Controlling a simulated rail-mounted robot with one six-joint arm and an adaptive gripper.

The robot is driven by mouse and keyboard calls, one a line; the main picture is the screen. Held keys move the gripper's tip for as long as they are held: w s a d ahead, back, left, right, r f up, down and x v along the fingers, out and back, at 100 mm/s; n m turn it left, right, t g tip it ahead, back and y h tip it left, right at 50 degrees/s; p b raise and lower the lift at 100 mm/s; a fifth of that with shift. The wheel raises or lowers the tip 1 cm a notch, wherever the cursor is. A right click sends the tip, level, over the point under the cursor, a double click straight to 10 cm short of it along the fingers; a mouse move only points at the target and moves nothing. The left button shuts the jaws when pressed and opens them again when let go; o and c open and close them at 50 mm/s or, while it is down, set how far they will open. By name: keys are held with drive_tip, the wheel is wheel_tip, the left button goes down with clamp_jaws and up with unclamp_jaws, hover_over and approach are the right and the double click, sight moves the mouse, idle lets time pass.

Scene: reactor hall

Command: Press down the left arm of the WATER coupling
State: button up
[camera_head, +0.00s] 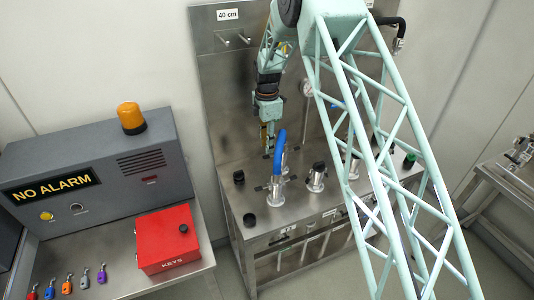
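A metal coupling (276,192) with a blue hose end (280,150) on top stands upright on the steel bench at its left part. A short dark arm (260,188) sticks out from its left side. I cannot read any WATER label, so I cannot tell for sure whether this is the WATER coupling. My gripper (267,150) points down above and behind this coupling, just left of the blue hose. It looks apart from the dark arm. Its fingers are too small to tell whether they are open or shut.
More couplings (316,178) stand to the right, partly behind my lattice arm. Black caps (249,220) sit on the steel bench (230,203). A steel back panel (228,80) rises behind. A grey alarm box (100,170) and red key box (167,240) stand at left.

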sight(267, 156)
drive_tip(key=shift+f, duration=2.6)
drive_tip(key=c, duration=0.8)
